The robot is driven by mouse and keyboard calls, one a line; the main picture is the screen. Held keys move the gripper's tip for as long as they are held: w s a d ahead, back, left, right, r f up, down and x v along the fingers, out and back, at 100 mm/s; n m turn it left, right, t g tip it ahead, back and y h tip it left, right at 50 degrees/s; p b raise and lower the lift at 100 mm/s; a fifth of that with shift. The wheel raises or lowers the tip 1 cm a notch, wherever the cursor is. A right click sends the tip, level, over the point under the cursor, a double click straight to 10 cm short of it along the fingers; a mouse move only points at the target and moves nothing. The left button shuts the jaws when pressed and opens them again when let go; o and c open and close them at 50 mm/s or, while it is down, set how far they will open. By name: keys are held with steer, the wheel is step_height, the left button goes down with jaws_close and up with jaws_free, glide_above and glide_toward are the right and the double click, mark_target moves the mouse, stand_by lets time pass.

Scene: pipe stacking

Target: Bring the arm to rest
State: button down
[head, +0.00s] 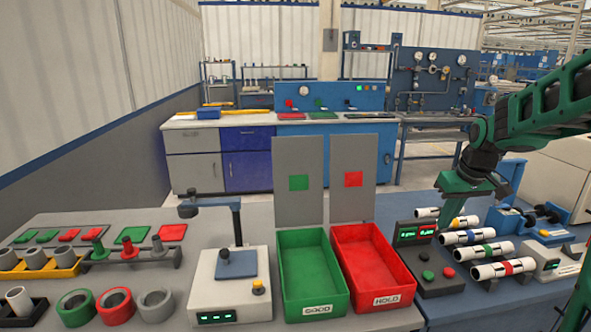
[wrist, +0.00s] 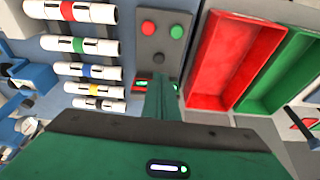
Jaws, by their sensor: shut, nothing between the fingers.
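My gripper (head: 456,212) hangs at the right of the head view, above the several banded pipes and the dark button box. In the wrist view my gripper (wrist: 165,95) is seen from behind, its green fingers together with nothing between them. The white pipes with coloured bands (head: 484,250) lie side by side on the table; they also show at the left of the wrist view (wrist: 82,46). The green arm comes in from the upper right of the head view, bent, with the wrist pointing down.
The button box (head: 437,275) has a lit display. Left of it are the empty red HOLD bin (head: 395,303) and the empty green GOOD bin (head: 292,300). A grey test stand (head: 230,284), coloured rings (head: 117,306) and a blue clamp device (head: 512,222) stand on the table too.

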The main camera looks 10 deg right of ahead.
steer(key=s+a+f+m+g, duration=0.1)
steer(key=s+a+f+m, duration=0.1)
steer(key=s, duration=1.4)
steer(key=s+a+f+m+g, duration=0.1)
steer(key=s+m, duration=0.3)
steer(key=s, duration=1.1)
steer(key=shift+s+a+f+g, duration=0.35)
steer(key=shift+a+g, duration=0.25)
steer(key=shift+a, duration=0.3)
steer(key=shift+a, duration=0.1)
